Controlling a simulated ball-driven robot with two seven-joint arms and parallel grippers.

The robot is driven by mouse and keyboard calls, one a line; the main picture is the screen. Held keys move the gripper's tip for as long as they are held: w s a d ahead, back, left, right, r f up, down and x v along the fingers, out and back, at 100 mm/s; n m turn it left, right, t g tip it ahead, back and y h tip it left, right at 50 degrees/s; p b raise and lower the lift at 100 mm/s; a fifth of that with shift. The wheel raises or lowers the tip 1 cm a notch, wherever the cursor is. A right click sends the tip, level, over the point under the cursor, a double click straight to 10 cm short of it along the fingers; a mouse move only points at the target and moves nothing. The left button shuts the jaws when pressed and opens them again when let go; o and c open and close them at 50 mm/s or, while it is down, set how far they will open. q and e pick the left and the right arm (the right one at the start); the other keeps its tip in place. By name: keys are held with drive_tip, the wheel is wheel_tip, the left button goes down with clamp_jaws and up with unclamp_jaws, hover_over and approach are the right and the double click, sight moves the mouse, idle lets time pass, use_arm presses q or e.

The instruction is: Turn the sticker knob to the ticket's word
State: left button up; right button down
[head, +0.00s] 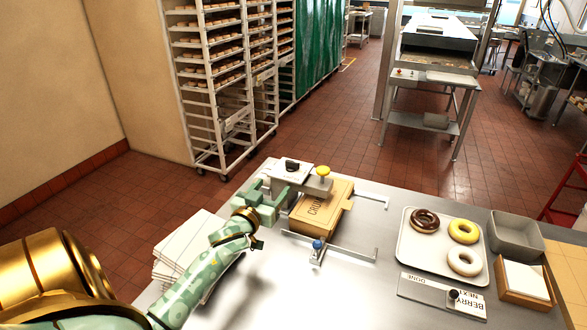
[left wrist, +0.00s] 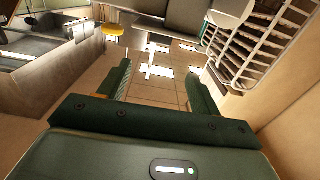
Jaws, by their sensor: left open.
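The knob's pointer setting is too small to read. My left gripper (head: 268,197) is open and empty, left of the machine and apart from the knob. In the left wrist view my open fingers (left wrist: 158,90) have only floor between them, and the yellow button (left wrist: 113,29) shows upper left. My right gripper is out of view.
A brown box (head: 313,211) sits beside the machine, near a metal rail with a blue knob (head: 317,244). Flat white boxes (head: 178,252) are stacked left under my arm. A tray (head: 411,271) holds three doughnuts; a grey bin (head: 515,237) and a card box (head: 523,290) stand right.

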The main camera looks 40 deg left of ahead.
sight(291, 163)
use_arm(q)
drive_tip(key=b+x, duration=0.3)
drive_tip(key=x, duration=1.2)
drive_tip(key=shift+s, duration=0.1)
drive_tip(key=c, duration=1)
